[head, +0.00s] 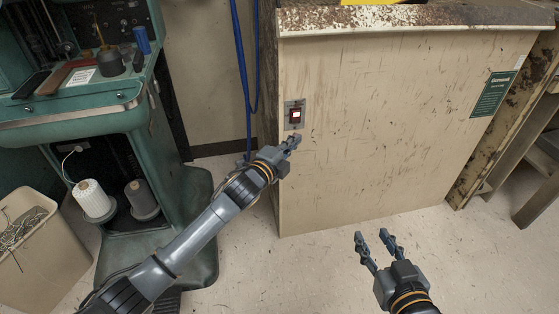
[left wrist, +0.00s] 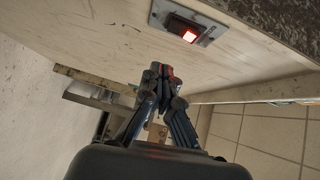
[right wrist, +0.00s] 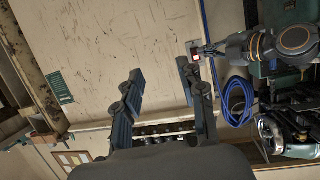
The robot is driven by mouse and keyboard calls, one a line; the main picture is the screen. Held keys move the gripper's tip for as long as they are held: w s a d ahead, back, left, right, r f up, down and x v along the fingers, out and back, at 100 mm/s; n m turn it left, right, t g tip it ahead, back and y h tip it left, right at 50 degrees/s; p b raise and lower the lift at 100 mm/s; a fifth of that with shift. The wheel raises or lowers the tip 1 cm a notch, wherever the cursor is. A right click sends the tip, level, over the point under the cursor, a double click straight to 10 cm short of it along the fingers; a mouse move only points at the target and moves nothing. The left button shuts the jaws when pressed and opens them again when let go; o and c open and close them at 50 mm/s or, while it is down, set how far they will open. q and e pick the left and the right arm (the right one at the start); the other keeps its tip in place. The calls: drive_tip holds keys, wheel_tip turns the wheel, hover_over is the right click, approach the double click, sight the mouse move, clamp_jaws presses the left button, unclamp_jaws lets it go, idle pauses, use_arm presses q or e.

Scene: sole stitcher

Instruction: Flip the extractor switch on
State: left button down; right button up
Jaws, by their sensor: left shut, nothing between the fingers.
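The extractor switch (head: 295,115) is a rocker on a grey metal plate, set in the side of a beige cabinet. Its face glows red and white. In the left wrist view the lit switch (left wrist: 186,33) is above and beyond the fingertips. My left gripper (head: 293,140) is shut and empty, just below the switch plate in the head view. Its closed fingers (left wrist: 162,72) show apart from the switch in the left wrist view. My right gripper (head: 374,238) is open and empty, low in front of the cabinet. The switch (right wrist: 196,56) also shows in the right wrist view.
The beige cabinet (head: 380,120) has a worn, rusty top edge. A green machine (head: 75,115) with thread cones stands at the left, beside a beige bin (head: 40,265). A blue hose (head: 243,70) hangs left of the cabinet. The floor before the cabinet is clear.

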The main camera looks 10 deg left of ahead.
use_arm(q)
drive_tip(key=f+p+v, duration=0.1)
drive_tip(key=v, duration=0.6)
drive_tip(key=shift+s+a+f+p, duration=0.2)
drive_tip(key=shift+a+p, duration=0.15)
drive_tip(key=shift+a, duration=0.15)
use_arm(e)
drive_tip(key=s+d+f+g+h, duration=0.1)
drive_tip(key=s+d+f+g, duration=0.1)
drive_tip(key=s+f+g, duration=0.3)
wheel_tip(320, 180, down, 2)
drive_tip(key=shift+s+d+f+g, duration=0.15)
drive_tip(key=shift+s+d+g, duration=0.05)
drive_tip(key=shift+s+g, duration=0.15)
